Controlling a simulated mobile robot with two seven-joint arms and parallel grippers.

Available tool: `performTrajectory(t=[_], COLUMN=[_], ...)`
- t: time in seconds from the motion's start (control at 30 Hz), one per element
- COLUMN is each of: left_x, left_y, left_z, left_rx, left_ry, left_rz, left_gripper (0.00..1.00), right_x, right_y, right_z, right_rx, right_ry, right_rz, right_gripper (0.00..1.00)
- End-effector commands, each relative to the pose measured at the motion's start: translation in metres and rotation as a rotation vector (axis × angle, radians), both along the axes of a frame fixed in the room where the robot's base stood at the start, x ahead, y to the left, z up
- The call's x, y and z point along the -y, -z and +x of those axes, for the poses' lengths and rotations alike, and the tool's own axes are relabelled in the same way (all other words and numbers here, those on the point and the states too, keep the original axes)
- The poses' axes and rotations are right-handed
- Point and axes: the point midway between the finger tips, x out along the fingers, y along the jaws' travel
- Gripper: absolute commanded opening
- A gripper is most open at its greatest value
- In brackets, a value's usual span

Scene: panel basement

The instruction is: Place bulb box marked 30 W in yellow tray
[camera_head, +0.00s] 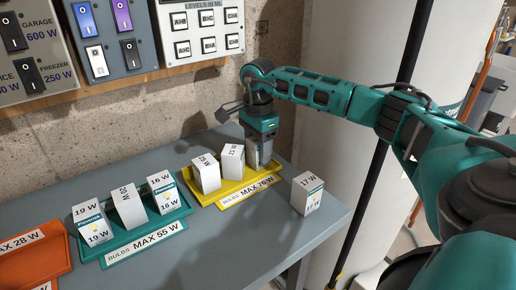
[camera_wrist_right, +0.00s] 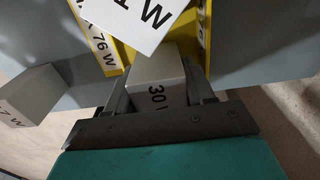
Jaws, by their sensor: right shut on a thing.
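The yellow tray (camera_head: 228,187) stands on the grey bench behind a label reading BULBS MAX 76 W. My right gripper (camera_head: 259,158) points down at the tray's right end. In the right wrist view it (camera_wrist_right: 160,100) is shut on the 30 W bulb box (camera_wrist_right: 156,68), a white box between the two fingers, at the tray. Whether the box touches the tray floor I cannot tell. In the head view this box is largely hidden by the gripper. Two white boxes stand in the tray left of the gripper: one (camera_head: 206,174) and another (camera_head: 232,162), whose markings are hard to read. My left gripper is not in view.
A 17 W box (camera_head: 307,194) stands on the bench right of the yellow tray. A green tray (camera_head: 120,238), labelled MAX 55 W, holds several boxes. An orange tray (camera_head: 40,262) is at far left. Switch panels (camera_head: 200,30) hang on the wall behind.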

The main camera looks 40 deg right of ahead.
Motion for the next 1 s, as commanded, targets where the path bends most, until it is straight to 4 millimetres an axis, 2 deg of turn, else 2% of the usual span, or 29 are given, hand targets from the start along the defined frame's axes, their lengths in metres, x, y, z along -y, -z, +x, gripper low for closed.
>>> performTrajectory(t=[0.3,0.33,0.43,0.77,0.87,1.0], left_x=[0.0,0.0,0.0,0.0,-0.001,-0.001], left_y=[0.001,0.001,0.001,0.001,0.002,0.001], left_z=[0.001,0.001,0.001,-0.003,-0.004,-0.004], left_rx=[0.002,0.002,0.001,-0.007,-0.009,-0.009], left_ry=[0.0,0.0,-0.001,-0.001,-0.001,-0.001], left_rz=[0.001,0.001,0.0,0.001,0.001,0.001], left_gripper=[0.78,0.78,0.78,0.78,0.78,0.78], right_x=[0.0,0.0,0.0,0.0,0.0,-0.001], right_y=[0.003,0.003,0.002,-0.004,-0.017,-0.046], right_z=[0.0,0.001,0.001,0.001,0.001,0.002], right_rx=[0.002,0.002,0.002,0.003,0.006,0.008], right_ry=[0.0,0.0,0.0,0.0,0.0,-0.001], right_rz=[0.001,0.001,0.001,0.001,0.001,0.002], right_gripper=[0.23,0.54,0.63,0.63,0.63,0.63])
